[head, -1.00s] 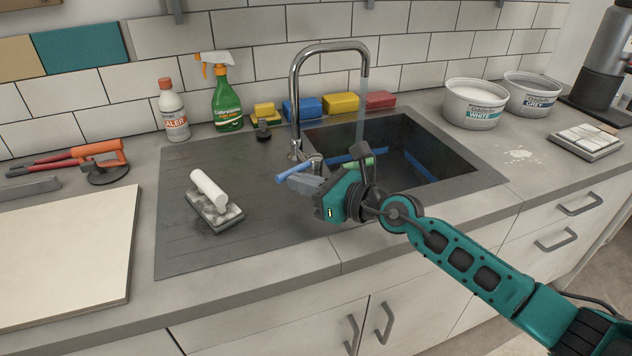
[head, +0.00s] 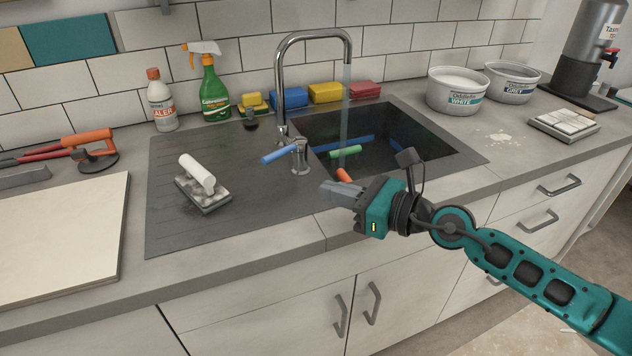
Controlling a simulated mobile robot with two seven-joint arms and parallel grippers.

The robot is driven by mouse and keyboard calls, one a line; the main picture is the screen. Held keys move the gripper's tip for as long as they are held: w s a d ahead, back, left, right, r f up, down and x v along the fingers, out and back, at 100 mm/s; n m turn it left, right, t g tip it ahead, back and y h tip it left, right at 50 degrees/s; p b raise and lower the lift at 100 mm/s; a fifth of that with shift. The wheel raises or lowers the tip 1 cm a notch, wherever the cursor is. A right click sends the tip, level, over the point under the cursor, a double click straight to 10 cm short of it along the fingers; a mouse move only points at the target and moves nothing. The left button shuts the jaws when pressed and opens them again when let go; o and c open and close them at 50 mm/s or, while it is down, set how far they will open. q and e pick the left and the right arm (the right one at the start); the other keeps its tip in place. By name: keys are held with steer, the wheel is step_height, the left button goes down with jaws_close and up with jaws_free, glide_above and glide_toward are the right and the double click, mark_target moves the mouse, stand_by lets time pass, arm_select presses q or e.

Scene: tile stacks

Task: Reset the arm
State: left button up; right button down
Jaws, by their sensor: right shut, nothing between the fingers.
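My right arm comes in from the lower right in the head view. Its gripper (head: 327,190) is shut and empty, held above the front edge of the counter by the sink. It points left and touches nothing that I can see. The faucet (head: 281,80) stands behind it with water running into the sink (head: 455,160). The faucet has a blue handle (head: 280,153). My left gripper is not in view.
A green piece (head: 346,152) and an orange piece (head: 344,175) show at the sink. A white-handled float (head: 198,175) lies on the drainboard (head: 235,225). Buckets (head: 455,95) stand at the back right. A pale board (head: 60,235) lies at left. Space before the cabinets is clear.

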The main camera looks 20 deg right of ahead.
steer(key=shift+s+d, duration=0.35)
steer(key=shift+s, duration=0.25)
step_height(320, 180, up, 5)
steer(key=s+d+m+t+h, duration=0.15)
steer(key=m+t+h, duration=0.5)
steer(key=m, duration=1.05)
steer(key=s+d+f+m+g+h, duration=0.45)
steer(key=d+f+m+h, duration=0.35)
steer(key=m, duration=0.8)
steer(key=s+a+f+m+g+y, duration=0.25)
steer(key=s+f+m+g, duration=0.3)
steer(key=s, duration=0.35)
steer(key=s+a+f+m+g+y, duration=0.1)
steer(key=s+a+f+m+g, duration=0.35)
steer(key=s+f, duration=0.35)
steer(key=w+a+f+n+t+y, duration=0.1)
steer(key=w+a+f+t, duration=0.1)
steer(key=w+f+t, duration=0.4)
steer(key=shift+f+y, duration=0.4)
steer(key=shift+f, duration=0.55)
